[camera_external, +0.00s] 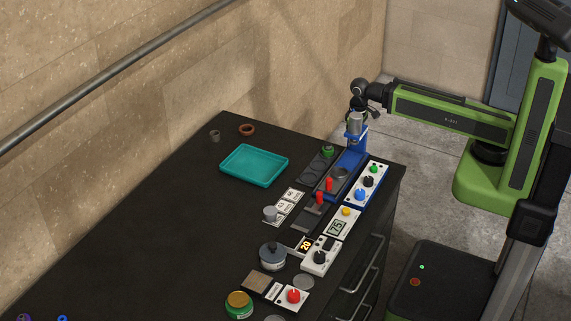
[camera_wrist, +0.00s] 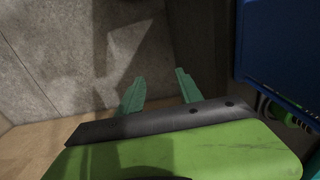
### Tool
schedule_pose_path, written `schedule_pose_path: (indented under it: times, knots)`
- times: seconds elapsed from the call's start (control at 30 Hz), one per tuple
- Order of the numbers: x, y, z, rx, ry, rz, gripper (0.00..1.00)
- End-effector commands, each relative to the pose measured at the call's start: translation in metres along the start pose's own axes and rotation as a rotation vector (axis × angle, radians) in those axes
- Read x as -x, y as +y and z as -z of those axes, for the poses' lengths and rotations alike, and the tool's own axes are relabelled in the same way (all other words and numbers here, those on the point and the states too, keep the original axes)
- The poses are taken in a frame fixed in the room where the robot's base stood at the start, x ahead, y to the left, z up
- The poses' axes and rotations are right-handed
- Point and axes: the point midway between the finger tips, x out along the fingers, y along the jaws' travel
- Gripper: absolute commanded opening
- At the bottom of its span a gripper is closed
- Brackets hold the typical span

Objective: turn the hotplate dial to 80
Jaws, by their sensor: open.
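A white control box (camera_external: 312,265) with a black dial (camera_external: 320,257) stands near the table's right edge. An orange display (camera_external: 306,245) beside it appears to read 20. A dark grey round pot or plate (camera_external: 272,256) is just left of this box. The dial's pointer is too small to read. My gripper (camera_wrist: 160,76) shows two teal fingers spread apart with nothing between them in the wrist view. In the external view my arm's dark wrist is at the table's far right corner, behind the blue press and well away from the dial. The fingers are not clear there.
The blue press (camera_external: 350,165) stands between my wrist and the control boxes. Nearby are a white box with a 75 display (camera_external: 338,227), red levers (camera_external: 329,184) and a red-button box (camera_external: 293,297). A teal tray (camera_external: 253,165) lies farther back. The table's left is mostly clear.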

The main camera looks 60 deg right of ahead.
Motion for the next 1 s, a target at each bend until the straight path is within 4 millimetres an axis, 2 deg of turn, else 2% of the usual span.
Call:
schedule_pose_path:
  times: [0.07, 0.17, 0.3, 0.37, 0.47, 0.57, 0.67, 0.7, 0.77, 0.8, 0.87, 0.97, 1.0]
  knots:
    - [0.018, 0.000, 0.001, 0.000, 0.003, 0.000, 0.53]
    - [0.061, 0.000, 0.004, 0.000, 0.012, 0.000, 0.53]
    - [0.131, -0.004, 0.013, 0.014, 0.028, 0.000, 0.53]
    - [0.154, -0.010, 0.017, 0.030, 0.034, 0.001, 0.53]
    - [0.188, -0.024, 0.026, 0.070, 0.043, 0.002, 0.53]
    - [0.219, -0.048, 0.037, 0.140, 0.048, 0.004, 0.53]
    - [0.249, -0.097, 0.053, 0.274, 0.048, 0.009, 0.53]
    - [0.253, -0.125, 0.058, 0.348, 0.046, 0.011, 0.53]
    - [0.254, -0.166, 0.062, 0.457, 0.041, 0.014, 0.53]
    - [0.254, -0.195, 0.063, 0.531, 0.038, 0.016, 0.53]
    - [0.253, -0.239, 0.062, 0.645, 0.030, 0.019, 0.53]
    - [0.252, -0.323, 0.050, 0.854, 0.017, 0.024, 0.53]
    - [0.251, -0.360, 0.041, 0.946, 0.011, 0.026, 0.53]
